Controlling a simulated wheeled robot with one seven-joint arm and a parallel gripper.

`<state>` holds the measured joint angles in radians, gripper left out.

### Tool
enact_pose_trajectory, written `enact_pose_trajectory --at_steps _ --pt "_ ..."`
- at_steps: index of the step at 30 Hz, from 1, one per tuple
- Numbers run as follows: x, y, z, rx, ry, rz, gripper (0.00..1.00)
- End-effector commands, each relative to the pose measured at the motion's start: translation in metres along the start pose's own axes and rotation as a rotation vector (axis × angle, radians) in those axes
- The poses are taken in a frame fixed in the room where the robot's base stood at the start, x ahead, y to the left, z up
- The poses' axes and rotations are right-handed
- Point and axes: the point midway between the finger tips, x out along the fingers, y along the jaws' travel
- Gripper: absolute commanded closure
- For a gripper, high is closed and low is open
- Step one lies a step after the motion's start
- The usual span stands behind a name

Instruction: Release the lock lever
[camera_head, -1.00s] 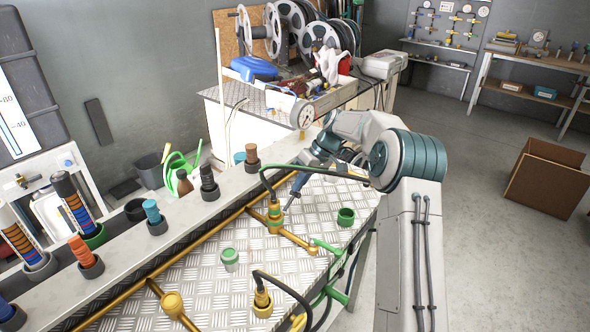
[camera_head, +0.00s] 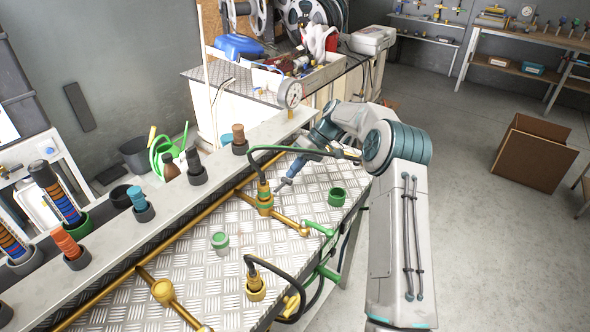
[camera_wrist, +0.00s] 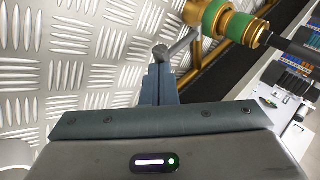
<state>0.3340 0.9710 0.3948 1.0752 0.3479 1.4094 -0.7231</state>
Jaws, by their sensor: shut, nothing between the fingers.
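A brass coupling with a green band (camera_head: 265,198) stands on the diamond-plate bench top, with a black hose coming out of its top. It also shows at the upper right of the wrist view (camera_wrist: 232,22). A short grey metal lever (camera_wrist: 183,42) sticks out from the coupling's side toward my fingertips. My gripper (camera_head: 281,185) is low over the plate, just right of the coupling; its fingers (camera_wrist: 160,60) are shut with nothing between them. The fingertips overlap the lever's end in the wrist view; I cannot tell whether they touch it.
A second brass coupling with a hose (camera_head: 256,287) stands nearer. A green cap (camera_head: 337,197) and a green-and-grey cap (camera_head: 220,242) sit on the plate. A brass pipe (camera_head: 200,217) runs along the grey rail (camera_head: 180,189), which holds several hose nozzles.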

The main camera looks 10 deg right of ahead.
Motion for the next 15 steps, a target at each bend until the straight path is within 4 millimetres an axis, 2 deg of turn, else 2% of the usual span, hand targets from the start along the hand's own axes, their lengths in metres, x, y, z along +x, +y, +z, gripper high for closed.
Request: enact_pose_trajectory --at_steps 11,15 --pt "-0.002 0.000 0.000 0.001 0.001 0.000 1.00" --pt "-0.014 0.000 0.000 0.002 0.001 0.000 1.00"
